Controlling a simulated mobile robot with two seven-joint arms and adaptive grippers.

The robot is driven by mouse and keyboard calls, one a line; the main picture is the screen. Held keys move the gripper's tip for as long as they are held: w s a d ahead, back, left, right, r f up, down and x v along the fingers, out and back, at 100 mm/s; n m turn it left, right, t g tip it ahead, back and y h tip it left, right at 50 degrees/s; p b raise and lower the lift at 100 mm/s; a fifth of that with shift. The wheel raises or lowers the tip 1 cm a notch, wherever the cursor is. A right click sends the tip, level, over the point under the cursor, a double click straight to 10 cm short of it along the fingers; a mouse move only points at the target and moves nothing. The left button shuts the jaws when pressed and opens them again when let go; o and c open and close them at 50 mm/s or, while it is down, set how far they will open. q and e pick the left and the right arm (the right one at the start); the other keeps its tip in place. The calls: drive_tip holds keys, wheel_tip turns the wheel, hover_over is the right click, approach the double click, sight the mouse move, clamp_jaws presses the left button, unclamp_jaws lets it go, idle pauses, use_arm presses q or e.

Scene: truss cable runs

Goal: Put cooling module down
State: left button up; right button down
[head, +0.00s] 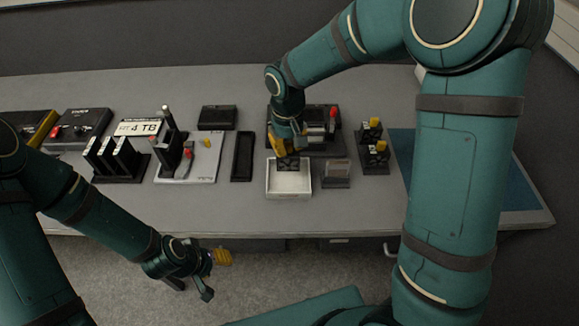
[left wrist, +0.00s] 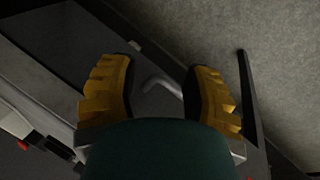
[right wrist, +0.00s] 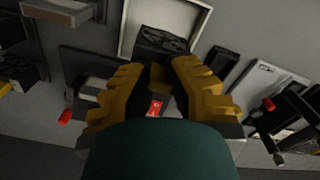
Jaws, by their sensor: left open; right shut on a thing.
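The cooling module (head: 288,163), a dark block with round fan shapes, is at the fingertips of my right gripper (head: 287,151). In the right wrist view the module (right wrist: 163,41) shows beyond the two yellow fingers (right wrist: 160,72), which are shut on it. It overlaps the near part of a white tray (right wrist: 124,35) there. In the head view it is over the back part of the tray (head: 289,195); I cannot tell whether it touches the tray floor. My left gripper (head: 208,268) is open and empty, in front of the table; its spread fingers (left wrist: 160,88) show in the left wrist view.
A dark fixture with a red part (head: 333,115) stands behind the tray. A small holder (head: 336,173) is right of it, and a narrow black tray (head: 242,157) left. A white board (head: 203,160) with upright parts lies further left. Bare table lies along the front edge.

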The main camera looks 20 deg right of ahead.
sight(288, 160)
drive_tip(key=shift+f+b, duration=0.55)
drive_tip(key=shift+f, duration=2.15)
drive_tip(key=shift+f, duration=0.1)
drive_tip(key=shift+f, duration=0.25)
drive_tip(key=c, duration=1.1)
unclamp_jaws()
drive_tip(key=shift+o, duration=0.2)
drive_tip(key=shift+r, duration=0.1)
drive_tip(key=shift+r, duration=0.25)
wheel_tip(288, 160, up, 12)
drive_tip(key=p, duration=0.2)
drive_tip(key=shift+p, duration=0.35)
